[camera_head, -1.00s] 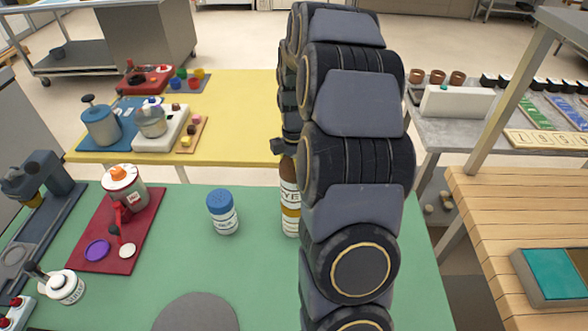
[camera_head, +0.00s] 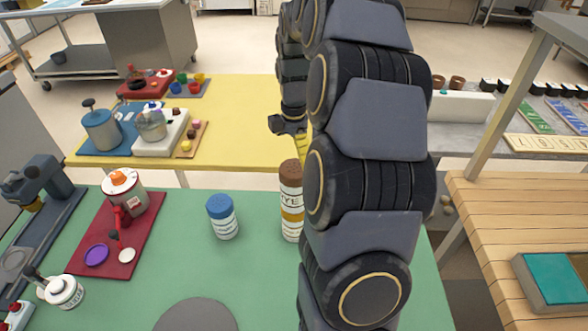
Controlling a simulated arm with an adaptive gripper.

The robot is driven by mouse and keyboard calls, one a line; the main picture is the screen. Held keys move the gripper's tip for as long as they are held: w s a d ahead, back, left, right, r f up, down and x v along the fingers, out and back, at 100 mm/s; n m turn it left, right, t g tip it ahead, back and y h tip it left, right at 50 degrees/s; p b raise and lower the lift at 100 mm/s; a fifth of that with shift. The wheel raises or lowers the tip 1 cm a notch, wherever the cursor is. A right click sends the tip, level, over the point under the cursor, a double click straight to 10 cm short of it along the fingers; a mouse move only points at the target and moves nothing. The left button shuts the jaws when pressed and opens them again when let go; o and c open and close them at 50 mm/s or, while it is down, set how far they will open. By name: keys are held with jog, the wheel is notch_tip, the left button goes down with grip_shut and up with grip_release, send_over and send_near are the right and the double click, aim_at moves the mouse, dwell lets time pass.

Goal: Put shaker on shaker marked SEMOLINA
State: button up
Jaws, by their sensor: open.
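A blue-lidded shaker (camera_head: 223,218) with a small unreadable label stands to the left.
A grey disc (camera_head: 197,315) lies at the table's front. A red mat (camera_head: 150,222) with a red-and-white device lies left. A yellow table (camera_head: 235,115) holds several kitchen items behind. A wooden table (camera_head: 500,215) stands right. Green surface around the blue-lidded shaker is clear.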

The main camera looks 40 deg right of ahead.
notch_tip(320, 180, up, 6)
jog(key=shift+f, duration=0.15)
jog(key=shift+a, duration=0.15)
jog(key=s+a+r+m, duration=0.1)
jog(key=s+a+m, duration=0.25)
jog(key=a, duration=0.55)
jog(key=s+a+r+m, duration=0.1)
jog(key=s+a+m, duration=0.3)
jog(key=a, duration=0.5)
jog(key=s+a+f+m+g, duration=0.1)
jog(key=s+a+m, duration=0.2)
jog(key=s, duration=0.4)
jog(key=s+a+f+m, duration=0.2)
jog(key=s+a+m, duration=0.1)
jog(key=s, duration=0.4)
jog(key=shift+f+m+g, duration=0.25)
jog(key=shift+m+g, duration=0.15)
jog(key=shift+m, duration=0.05)
